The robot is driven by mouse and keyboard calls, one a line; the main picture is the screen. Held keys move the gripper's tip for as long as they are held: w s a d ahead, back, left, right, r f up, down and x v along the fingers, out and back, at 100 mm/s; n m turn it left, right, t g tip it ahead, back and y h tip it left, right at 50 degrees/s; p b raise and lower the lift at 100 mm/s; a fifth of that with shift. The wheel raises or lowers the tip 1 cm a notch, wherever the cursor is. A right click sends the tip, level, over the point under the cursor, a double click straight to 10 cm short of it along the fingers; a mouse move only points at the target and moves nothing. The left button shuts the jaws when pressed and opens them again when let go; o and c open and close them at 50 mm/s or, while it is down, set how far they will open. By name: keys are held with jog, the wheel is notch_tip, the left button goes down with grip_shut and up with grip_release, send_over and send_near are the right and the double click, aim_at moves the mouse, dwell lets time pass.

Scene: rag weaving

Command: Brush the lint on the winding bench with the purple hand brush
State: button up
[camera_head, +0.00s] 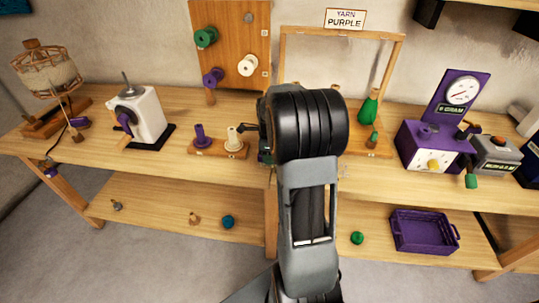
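The winding bench (175,157) is a long light-wood table against the wall. I cannot pick out lint on it. My arm rises through the middle of the view and hides part of the bench. Only a dark tip of my gripper (246,128) shows left of the arm, near a white cone (234,140); its fingers are mostly hidden.
A skein winder (46,72) and white winding machine (146,113) stand left. A purple scale (435,147) and grey box (496,154) stand right. A wooden frame (342,33) is behind my arm. The lower shelf holds a purple basket (424,231).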

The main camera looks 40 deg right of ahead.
jog(key=c, duration=0.3)
jog(key=shift+r, duration=0.15)
jog(key=shift+r+p, duration=2.55)
jog(key=shift+r, duration=0.35)
